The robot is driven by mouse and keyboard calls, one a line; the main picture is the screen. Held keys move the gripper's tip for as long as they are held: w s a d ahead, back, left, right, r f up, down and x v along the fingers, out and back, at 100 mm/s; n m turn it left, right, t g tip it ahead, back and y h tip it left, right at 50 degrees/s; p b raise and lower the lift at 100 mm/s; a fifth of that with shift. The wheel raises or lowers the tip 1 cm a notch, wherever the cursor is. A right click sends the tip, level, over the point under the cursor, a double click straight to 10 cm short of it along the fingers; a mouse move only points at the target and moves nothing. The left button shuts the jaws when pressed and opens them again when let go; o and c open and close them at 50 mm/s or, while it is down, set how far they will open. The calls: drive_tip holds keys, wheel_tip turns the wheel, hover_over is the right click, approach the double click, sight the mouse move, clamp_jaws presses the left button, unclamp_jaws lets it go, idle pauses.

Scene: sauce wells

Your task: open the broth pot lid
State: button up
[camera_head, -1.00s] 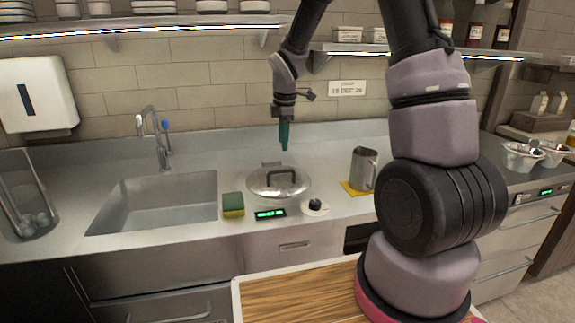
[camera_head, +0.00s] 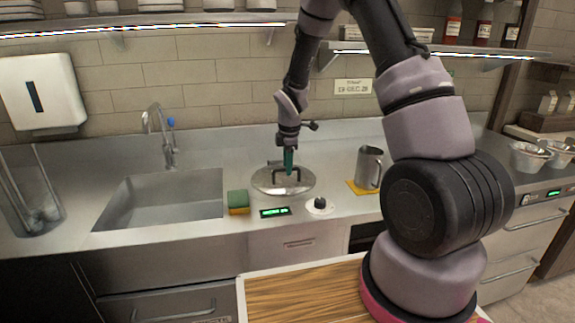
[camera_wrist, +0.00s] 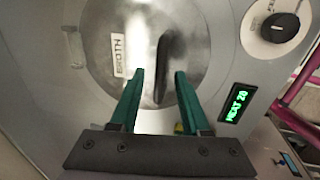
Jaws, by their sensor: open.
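The broth pot lid (camera_head: 266,183) is a round steel lid set in the counter, seated flat. In the wrist view the lid (camera_wrist: 200,45) carries a white "BROTH" label (camera_wrist: 118,56) and a dark bar handle (camera_wrist: 162,66). My gripper (camera_head: 289,172) points down right over the lid at its handle. In the wrist view the green fingers of my gripper (camera_wrist: 159,74) are open, one on each side of the handle's near part. I cannot tell whether they touch it. The fingers partly hide the handle in the head view.
A green-and-yellow sponge (camera_head: 238,202) and a green-lit display (camera_head: 275,212) sit in front of the lid. A knob (camera_head: 320,204) is at its front right. A steel jug (camera_head: 369,168) stands further right, and the sink (camera_head: 160,197) lies left.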

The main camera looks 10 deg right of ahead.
clamp_jaws()
idle(1.3)
